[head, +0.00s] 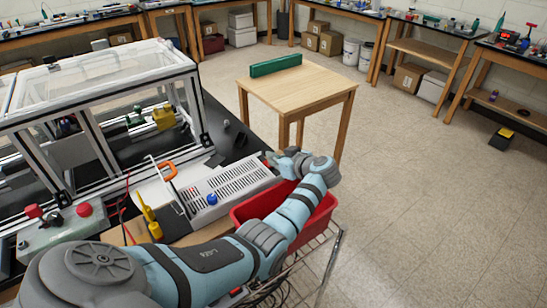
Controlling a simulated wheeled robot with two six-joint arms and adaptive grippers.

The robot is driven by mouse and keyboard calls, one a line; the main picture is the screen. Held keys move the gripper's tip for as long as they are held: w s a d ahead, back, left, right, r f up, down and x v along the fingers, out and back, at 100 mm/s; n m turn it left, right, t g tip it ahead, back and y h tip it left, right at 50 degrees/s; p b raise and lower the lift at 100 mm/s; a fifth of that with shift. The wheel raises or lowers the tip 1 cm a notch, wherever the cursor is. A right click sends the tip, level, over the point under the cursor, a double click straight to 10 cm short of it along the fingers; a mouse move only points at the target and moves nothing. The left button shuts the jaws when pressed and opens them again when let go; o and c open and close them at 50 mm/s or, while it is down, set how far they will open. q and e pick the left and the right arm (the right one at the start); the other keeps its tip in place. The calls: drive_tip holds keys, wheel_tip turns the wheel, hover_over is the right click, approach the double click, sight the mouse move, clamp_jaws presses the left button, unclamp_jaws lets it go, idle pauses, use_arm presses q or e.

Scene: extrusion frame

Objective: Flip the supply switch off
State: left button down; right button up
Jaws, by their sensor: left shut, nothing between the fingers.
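A grey supply box (228,188) with a slotted top lies on the black bench, with a blue knob (212,198) at its near left end. I cannot clearly make out its switch; a small red spot shows at its far right end, close to my gripper. My left arm reaches in from the lower left over the near side of the box. My left gripper (273,157) is at that far right end, small and partly hidden by my wrist; it is shut with nothing in it. I cannot tell whether it touches the box. My right gripper is out of view.
A red bin (318,218) in a wire cart is under and beside my forearm. A framed clear enclosure (100,75) stands behind the box. A control box with red buttons (62,232) and a yellow tool (151,222) are to the left. Open floor lies right.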

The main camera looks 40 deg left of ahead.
use_arm(q)
drive_tip(key=shift+d+f+y+b, duration=0.3)
drive_tip(key=shift+f+y, duration=0.1)
drive_tip(key=shift+f, duration=0.2)
drive_tip(key=shift+s+r, duration=0.1)
drive_tip(key=shift+r, duration=0.2)
drive_tip(key=shift+w+a+r+p, duration=0.25)
drive_tip(key=shift+a+r+p, duration=0.1)
drive_tip(key=shift+a+p, duration=0.35)
drive_tip(key=shift+r, duration=0.2)
wheel_tip(320, 180, up, 4)
drive_tip(key=p, duration=0.5)
drive_tip(key=shift+w+r, duration=0.1)
drive_tip(key=shift+r, duration=0.05)
drive_tip(key=f+v, duration=0.2)
drive_tip(key=v, duration=0.7)
drive_tip(key=shift+s+d+b, duration=0.4)
drive_tip(key=shift+d+b, duration=0.05)
drive_tip(key=shift+d, duration=0.2)
drive_tip(key=shift+r, duration=0.1)
